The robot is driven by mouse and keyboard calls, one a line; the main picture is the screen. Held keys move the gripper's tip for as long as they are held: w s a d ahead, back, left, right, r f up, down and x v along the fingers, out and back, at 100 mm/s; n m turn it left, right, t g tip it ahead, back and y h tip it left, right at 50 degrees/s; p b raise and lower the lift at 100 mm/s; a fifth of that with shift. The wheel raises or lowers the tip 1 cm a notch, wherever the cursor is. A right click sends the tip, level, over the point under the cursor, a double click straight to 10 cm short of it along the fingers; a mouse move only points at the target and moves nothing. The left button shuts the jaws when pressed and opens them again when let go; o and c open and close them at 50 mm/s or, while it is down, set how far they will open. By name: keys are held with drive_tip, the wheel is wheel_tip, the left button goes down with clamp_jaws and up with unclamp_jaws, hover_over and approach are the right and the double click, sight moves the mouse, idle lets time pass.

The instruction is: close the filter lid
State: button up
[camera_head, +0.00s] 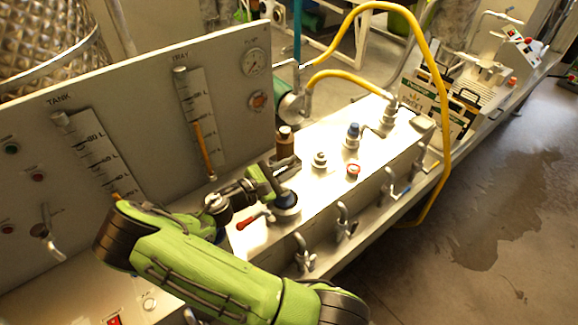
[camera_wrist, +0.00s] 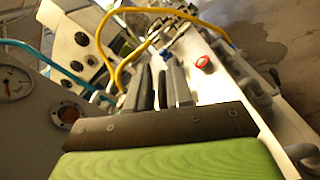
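No part is labelled as the filter lid, so I cannot tell for certain which one it is. A round fitting with a dark blue-grey rim (camera_head: 287,207) sits on the pale machine top, just below my gripper in the head view. My gripper (camera_head: 286,164) is low over the machine top, pointing toward the back. Its dark finger plates show in the wrist view (camera_wrist: 161,88), upright and close together. Whether the gripper touches the round fitting is hidden.
A red-handled valve (camera_head: 250,221) lies left of the round fitting. A brown cylinder (camera_head: 285,147), a blue-capped fitting (camera_head: 352,137) and a red round knob (camera_head: 353,171) stand on the top. A yellow hose (camera_head: 437,90) arches over the right side. The gauge panel (camera_head: 130,115) rises behind.

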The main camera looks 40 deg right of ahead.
drive_tip(key=shift+o, duration=1)
drive_tip(key=a, duration=0.7)
drive_tip(key=shift+w+a+b, duration=0.25)
drive_tip(key=shift+a+b, duration=0.05)
drive_tip(key=shift+b, duration=0.05)
